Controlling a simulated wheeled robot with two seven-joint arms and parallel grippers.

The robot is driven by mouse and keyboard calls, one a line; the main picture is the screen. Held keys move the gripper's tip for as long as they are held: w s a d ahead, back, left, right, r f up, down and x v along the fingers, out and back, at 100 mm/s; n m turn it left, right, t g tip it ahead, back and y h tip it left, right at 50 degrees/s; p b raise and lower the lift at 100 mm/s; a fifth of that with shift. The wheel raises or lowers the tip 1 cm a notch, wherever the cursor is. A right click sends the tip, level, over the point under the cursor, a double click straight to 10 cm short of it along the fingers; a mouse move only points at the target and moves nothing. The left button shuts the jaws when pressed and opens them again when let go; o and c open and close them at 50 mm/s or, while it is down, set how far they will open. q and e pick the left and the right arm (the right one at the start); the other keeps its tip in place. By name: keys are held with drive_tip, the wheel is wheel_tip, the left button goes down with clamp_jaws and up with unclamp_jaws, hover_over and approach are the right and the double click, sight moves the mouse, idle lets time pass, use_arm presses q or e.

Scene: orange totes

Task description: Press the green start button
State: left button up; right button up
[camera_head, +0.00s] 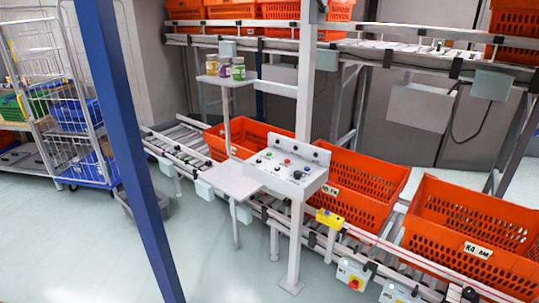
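A light grey control panel (280,172) stands on a post in the middle of the view. Its sloped face carries several small knobs and buttons. A red button (287,162) shows near its middle. Neither of my grippers is in view, and nothing touches the panel.
Orange totes (456,207) sit on a low roller conveyor behind and right of the panel, with more above. A yellow box (329,218) hangs below the panel. A blue post (128,150) crosses the left side. The front floor is clear.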

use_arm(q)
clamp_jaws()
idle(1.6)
